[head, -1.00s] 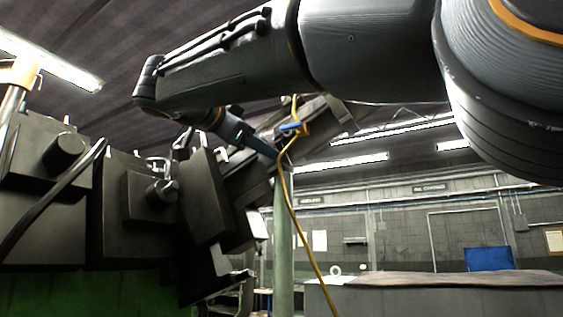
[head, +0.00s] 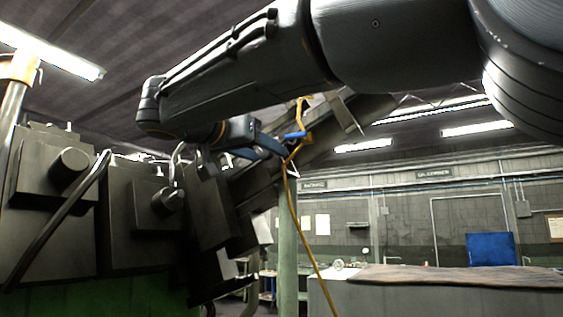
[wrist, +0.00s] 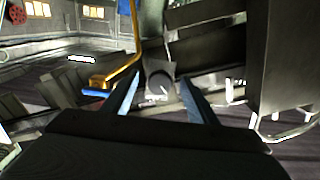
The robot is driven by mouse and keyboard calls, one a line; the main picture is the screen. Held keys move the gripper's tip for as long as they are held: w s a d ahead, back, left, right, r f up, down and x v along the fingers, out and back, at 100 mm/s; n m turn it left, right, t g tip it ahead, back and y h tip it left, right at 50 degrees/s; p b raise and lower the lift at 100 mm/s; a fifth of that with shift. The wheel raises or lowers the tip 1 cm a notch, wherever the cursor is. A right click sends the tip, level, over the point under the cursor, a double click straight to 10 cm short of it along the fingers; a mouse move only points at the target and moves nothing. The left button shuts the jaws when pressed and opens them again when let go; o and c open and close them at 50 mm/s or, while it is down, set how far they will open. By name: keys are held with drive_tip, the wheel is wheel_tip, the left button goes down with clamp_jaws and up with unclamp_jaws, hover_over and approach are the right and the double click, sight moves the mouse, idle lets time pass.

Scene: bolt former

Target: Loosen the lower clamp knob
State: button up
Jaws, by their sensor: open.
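In the wrist view a grey round knob (wrist: 158,82) on a block shows between and beyond the two blue-grey fingers of my gripper (wrist: 160,90). I cannot tell for sure that it is the lower clamp knob. The fingers stand apart, with nothing held. In the head view my gripper (head: 280,150) is beside the dark slanted machine beam (head: 345,135), near a yellow cable with a blue part (head: 295,135). The knob by the fingers cannot be made out there. Two other dark round knobs, a left one (head: 70,165) and a right one (head: 168,201), sit on machine blocks at left.
The yellow pipe or cable (wrist: 128,72) runs close beside the left finger in the wrist view. A large dark block (wrist: 272,60) stands to the right. A green post (head: 288,245) and a grey bench (head: 430,295) are beyond the machine.

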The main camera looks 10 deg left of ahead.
clamp_jaws()
